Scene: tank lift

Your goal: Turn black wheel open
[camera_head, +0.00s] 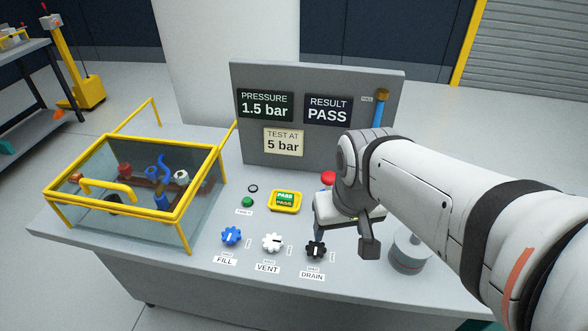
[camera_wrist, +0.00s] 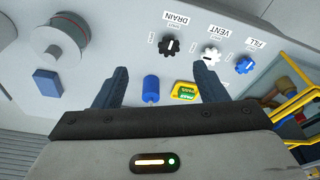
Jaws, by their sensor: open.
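The black wheel (camera_head: 315,250) is a small lobed knob with a white pointer line, behind the DRAIN label on the bench. It also shows in the wrist view (camera_wrist: 168,46), beyond the fingertips. My gripper (camera_head: 345,238) is open, above the bench close to the black wheel and a little to its right and behind. In the wrist view its two fingers (camera_wrist: 160,76) stand wide apart, and the wheel is not between them.
The white VENT wheel (camera_head: 272,243) and blue FILL wheel (camera_head: 231,237) stand left of the black one. A yellow-framed clear tank (camera_head: 132,185) is at left. The display panel (camera_head: 316,120) reads 1.5 bar and PASS. A grey cylinder (camera_head: 408,252) stands right.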

